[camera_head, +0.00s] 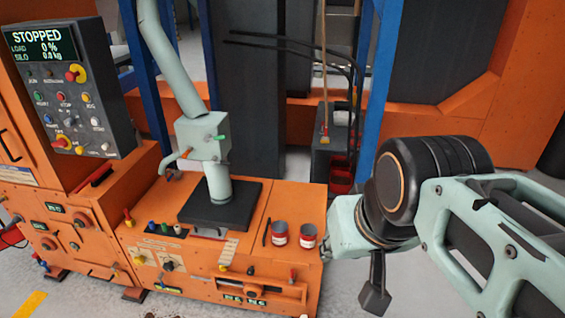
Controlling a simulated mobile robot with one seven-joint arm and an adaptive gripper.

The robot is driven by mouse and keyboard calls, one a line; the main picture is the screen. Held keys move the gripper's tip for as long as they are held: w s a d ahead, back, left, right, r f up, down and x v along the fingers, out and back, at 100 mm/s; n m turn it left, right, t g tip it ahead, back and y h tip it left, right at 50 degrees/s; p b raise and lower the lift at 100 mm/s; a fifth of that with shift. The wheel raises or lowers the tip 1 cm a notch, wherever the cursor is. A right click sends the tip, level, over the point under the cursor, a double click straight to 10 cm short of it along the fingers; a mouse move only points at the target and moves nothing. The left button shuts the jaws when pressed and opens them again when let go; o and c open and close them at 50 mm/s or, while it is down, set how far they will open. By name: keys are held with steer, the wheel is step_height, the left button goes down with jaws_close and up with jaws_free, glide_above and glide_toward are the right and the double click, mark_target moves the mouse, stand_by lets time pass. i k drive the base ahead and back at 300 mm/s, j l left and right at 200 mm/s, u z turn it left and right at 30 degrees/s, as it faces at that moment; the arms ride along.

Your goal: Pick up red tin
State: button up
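Two small tins stand side by side on the orange machine's flat top, near its right edge. The left tin (280,235) and the right tin (308,237) both have grey upper parts and red and white labels. Both look upright, with a narrow gap between them. My arm comes in from the right, and its pale green end (350,232) is just right of the right tin in the picture. A dark part hangs below it. I cannot make out fingertips or anything held. Whether the arm end is level with the tins is unclear.
A thin black item (267,232) lies left of the tins. A black plate (221,205) with a pale green pipe and valve box (203,137) stands further left. A control panel (68,85) reads STOPPED. A blue post (381,85) rises behind. Grey floor shows at right.

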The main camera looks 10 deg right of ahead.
mark_target(308, 232)
steer(key=k+j+u, duration=0.1)
steer(key=k+u, duration=0.15)
steer(key=k, duration=0.35)
steer(key=u, duration=1.2)
steer(key=l+u, duration=0.1)
steer(key=u, duration=0.4)
steer(key=l+u, duration=0.15)
steer(key=u, duration=0.35)
steer(key=k+l, duration=0.1)
steer(key=l, duration=1.4)
steer(key=k+l, duration=0.15)
steer(key=l, duration=0.55)
steer(key=k+l, duration=0.1)
steer(key=l, duration=1.4)
steer(key=k, duration=0.05)
